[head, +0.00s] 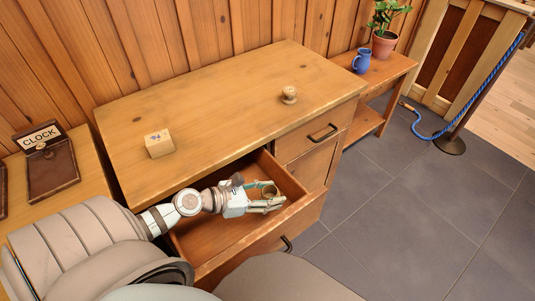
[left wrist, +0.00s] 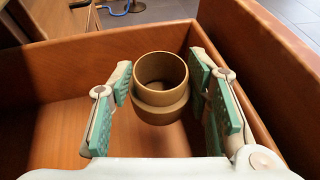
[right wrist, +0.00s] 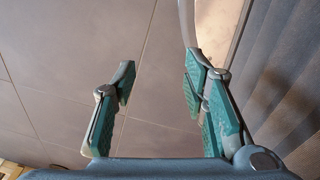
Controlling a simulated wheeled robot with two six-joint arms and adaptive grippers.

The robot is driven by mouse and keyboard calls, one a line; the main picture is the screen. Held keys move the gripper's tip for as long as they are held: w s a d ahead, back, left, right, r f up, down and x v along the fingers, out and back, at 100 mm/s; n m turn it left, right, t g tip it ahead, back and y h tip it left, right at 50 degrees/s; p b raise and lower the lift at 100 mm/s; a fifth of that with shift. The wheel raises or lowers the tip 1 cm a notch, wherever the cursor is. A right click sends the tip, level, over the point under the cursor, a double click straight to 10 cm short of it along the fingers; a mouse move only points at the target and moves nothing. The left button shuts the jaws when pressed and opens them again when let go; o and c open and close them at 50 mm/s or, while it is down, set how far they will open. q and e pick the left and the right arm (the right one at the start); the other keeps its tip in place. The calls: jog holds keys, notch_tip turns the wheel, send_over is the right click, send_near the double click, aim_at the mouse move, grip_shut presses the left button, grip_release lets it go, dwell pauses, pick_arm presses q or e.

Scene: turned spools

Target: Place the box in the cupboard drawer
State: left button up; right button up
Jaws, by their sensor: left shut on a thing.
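The cupboard drawer (head: 262,235) is pulled open under the wooden top. My left gripper (head: 266,204) is inside the drawer's opening, shut on a hollow, round brown spool (head: 270,191). In the left wrist view the spool (left wrist: 160,85) is upright between the fingers (left wrist: 160,92), its open mouth facing up. Whether it touches the drawer floor is hard to tell. My right gripper (right wrist: 160,90) is open and empty above grey floor tiles.
A small turned wooden knob (head: 289,95) stands on the cupboard top (head: 220,95). A brown case with a CLOCK label (head: 45,160) lies on a surface at left. A blue jug (head: 362,61) and a potted plant (head: 384,42) stand on a side table.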

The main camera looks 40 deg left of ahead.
pick_arm(q)
jog(key=shift+s+f, duration=0.1)
jog(key=shift+f, duration=0.7)
notch_tip(320, 180, down, 4)
jog(key=b, duration=0.3)
jog(key=shift+d+f, duration=0.1)
pick_arm(e)
jog(key=f, duration=0.1)
jog(key=s+f, duration=0.1)
jog(key=f, duration=0.1)
jog(key=shift+s+d+f, duration=0.1)
jog(key=shift+s+f, duration=0.1)
jog(key=shift+f, duration=0.1)
pick_arm(q)
jog(key=shift+f+b, duration=0.45)
pick_arm(e)
jog(key=shift+w+d+f, duration=0.15)
jog(key=shift+d+f, duration=0.05)
jog(key=shift+f, duration=0.4)
pick_arm(q)
jog(key=o, duration=1.1)
jog(key=shift+c, duration=0.2)
pick_arm(e)
jog(key=shift+d, duration=0.1)
pick_arm(q)
jog(key=shift+d, duration=0.1)
jog(key=shift+r, duration=0.1)
pick_arm(e)
jog(key=shift+r, duration=0.15)
